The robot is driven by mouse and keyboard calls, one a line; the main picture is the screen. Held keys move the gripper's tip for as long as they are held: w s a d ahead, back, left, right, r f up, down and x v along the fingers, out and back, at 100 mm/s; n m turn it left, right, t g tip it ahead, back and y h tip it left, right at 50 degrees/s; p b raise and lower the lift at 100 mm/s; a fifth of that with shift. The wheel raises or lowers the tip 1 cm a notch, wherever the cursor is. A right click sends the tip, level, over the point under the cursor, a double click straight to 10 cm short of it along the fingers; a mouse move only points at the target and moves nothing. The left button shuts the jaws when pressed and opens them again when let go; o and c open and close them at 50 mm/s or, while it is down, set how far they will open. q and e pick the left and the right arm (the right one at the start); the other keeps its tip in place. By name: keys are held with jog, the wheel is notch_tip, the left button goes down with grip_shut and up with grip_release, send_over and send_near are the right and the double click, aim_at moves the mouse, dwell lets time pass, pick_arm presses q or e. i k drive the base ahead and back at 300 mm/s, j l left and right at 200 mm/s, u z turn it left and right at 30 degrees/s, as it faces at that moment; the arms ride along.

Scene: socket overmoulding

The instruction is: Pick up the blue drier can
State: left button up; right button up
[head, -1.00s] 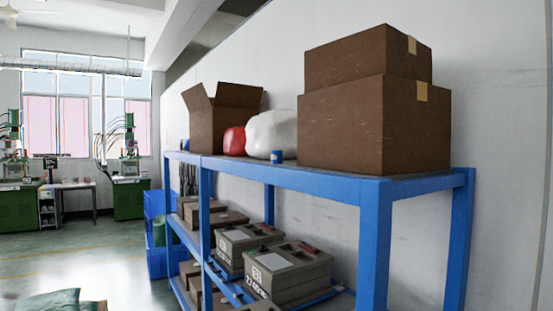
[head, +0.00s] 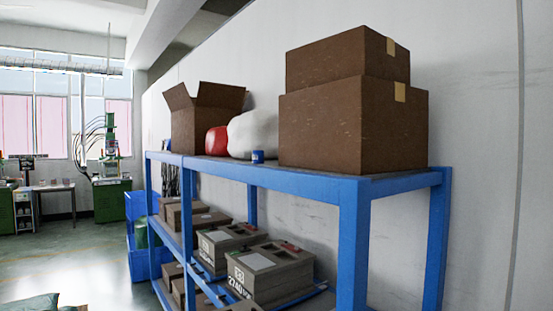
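A small blue can (head: 257,156) stands on the top board of the blue shelf rack (head: 305,181), near its front edge. It is upright, with a pale mark on its side. It stands in front of a white rounded sack (head: 254,132) and left of the large stacked cardboard boxes. Neither of my grippers is in view.
An open cardboard box (head: 205,115) and a red item (head: 216,140) stand left of the can. Stacked boxes (head: 353,127) stand to its right. Grey mould cases (head: 270,271) fill the lower shelf. Blue bins (head: 138,205) stand at the far end. Floor at left is open.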

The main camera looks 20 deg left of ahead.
aim_at(257, 154)
jog(key=k+j+z, duration=0.1)
jog(key=j+z, duration=0.4)
jog(key=k+j+z, duration=0.15)
jog(key=j+z, duration=0.15)
jog(key=z, duration=0.2)
jog(key=k+j+z, duration=0.2)
jog(key=z, duration=0.3)
jog(key=k+j+z, duration=0.15)
jog(key=z, duration=0.35)
jog(key=k+j+z, duration=0.2)
jog(key=z, duration=0.3)
jog(key=k+j+z, duration=0.2)
jog(key=z, duration=0.3)
jog(key=k+j+z, duration=0.1)
jog(key=z, duration=0.35)
jog(key=k+z, duration=0.4)
jog(key=k, duration=0.95)
